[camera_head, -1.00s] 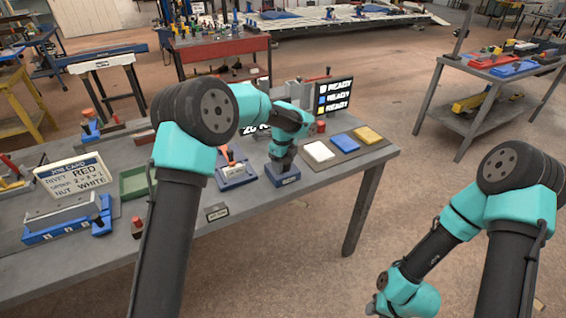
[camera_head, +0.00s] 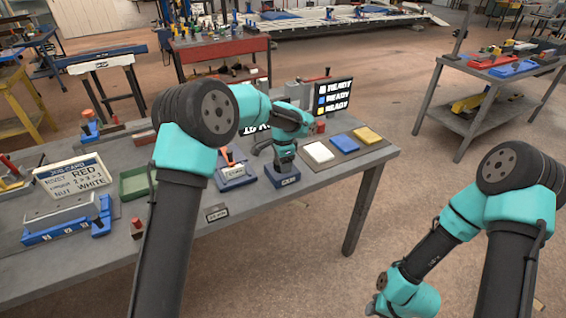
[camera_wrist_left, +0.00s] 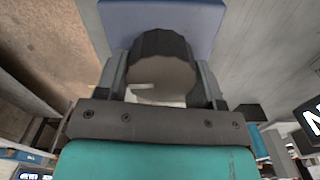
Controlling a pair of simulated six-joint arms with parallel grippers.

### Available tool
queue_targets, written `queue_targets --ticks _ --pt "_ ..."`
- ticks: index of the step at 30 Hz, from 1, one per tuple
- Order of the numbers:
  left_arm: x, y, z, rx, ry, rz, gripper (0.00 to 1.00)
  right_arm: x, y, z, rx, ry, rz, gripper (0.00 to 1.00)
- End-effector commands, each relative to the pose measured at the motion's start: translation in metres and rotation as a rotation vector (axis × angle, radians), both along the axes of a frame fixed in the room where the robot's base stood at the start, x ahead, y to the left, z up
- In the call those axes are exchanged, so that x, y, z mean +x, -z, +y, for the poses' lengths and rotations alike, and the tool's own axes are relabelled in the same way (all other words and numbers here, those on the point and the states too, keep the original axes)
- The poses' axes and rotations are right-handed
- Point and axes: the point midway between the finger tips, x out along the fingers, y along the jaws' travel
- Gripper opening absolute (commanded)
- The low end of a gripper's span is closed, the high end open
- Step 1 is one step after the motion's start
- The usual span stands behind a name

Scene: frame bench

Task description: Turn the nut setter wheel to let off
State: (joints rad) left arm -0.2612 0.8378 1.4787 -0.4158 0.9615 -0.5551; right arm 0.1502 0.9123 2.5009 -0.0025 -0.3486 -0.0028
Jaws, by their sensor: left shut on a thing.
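The nut setter stands on the bench as a blue base (camera_head: 283,176) with a grey post. In the left wrist view its blue base (camera_wrist_left: 165,18) lies beyond a dark faceted wheel (camera_wrist_left: 163,43) with a pale round face. My left gripper (camera_head: 284,152) points down over the nut setter. In the left wrist view my left gripper (camera_wrist_left: 163,72) has one finger on each side of the wheel, shut on it. In the head view my arm and hand hide most of the wheel. My right gripper (camera_head: 374,304) hangs low at the bottom, off the bench, its fingers too small to read.
A blue fixture with an orange lever (camera_head: 232,172) stands left of the nut setter. White (camera_head: 318,152), blue (camera_head: 343,143) and yellow (camera_head: 367,135) pads lie to its right. A screen (camera_head: 335,95) stands behind. A green tray (camera_head: 135,184) and a job card (camera_head: 72,177) are left.

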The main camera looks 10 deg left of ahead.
Motion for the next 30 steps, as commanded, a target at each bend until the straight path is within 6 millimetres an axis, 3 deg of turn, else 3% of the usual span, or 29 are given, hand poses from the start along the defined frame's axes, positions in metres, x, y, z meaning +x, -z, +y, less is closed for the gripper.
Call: queue_targets --ticks 30 --pt "0.0022 -0.0009 0.0031 0.0 -0.964 -0.001 0.38 0.0 0.0 0.0 0.0 0.0 0.0 0.43"
